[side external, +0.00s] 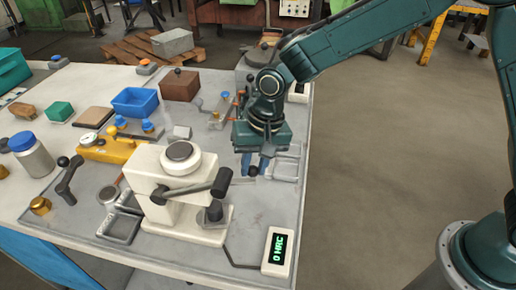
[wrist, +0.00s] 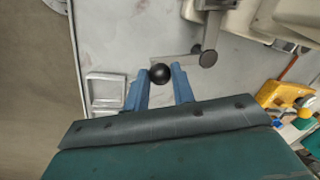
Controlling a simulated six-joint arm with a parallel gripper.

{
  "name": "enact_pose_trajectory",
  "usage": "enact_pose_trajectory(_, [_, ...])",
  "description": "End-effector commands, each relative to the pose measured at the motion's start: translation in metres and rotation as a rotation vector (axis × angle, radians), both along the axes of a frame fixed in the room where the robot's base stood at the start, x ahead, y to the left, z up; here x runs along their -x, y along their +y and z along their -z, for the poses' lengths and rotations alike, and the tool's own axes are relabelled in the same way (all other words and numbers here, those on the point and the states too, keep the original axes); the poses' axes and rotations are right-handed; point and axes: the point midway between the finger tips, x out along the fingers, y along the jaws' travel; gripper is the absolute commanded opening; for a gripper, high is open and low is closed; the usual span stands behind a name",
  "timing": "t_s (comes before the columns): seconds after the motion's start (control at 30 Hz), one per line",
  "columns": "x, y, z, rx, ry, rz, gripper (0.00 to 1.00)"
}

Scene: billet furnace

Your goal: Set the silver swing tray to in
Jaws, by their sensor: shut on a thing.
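My gripper (side external: 253,170) points down over the grey worktop, to the right of the white hardness tester. Its blue fingers (wrist: 159,80) are shut on a black ball knob (wrist: 161,72), also visible in the side view at the fingertips. A pale grey bar (wrist: 178,60) runs from beside the knob towards a dark round-ended part (wrist: 208,58); how they join is unclear. A silver tray frame (wrist: 90,92), apparently the swing tray, lies beside the fingers. In the side view, it (side external: 297,163) is just right of my gripper, partly hidden. Its link to the knob is unclear.
The white tester (side external: 180,220) with a dark lever (side external: 190,190) stands close on the left. A display box (side external: 278,252) sits near the front edge. Another silver frame (side external: 118,228), a yellow tool (side external: 105,152) and a blue bin (side external: 135,102) are further left. The table's right edge is close.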

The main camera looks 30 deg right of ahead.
Motion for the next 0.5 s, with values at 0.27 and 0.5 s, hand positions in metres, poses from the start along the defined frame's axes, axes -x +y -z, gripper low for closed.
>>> enact_pose_trajectory(0.27, [0.013, 0.010, -0.001, -0.002, -0.003, 0.180, 0.00])
enact_pose_trajectory(0.5, [0.018, 0.014, -0.001, -0.002, -0.003, 0.272, 0.00])
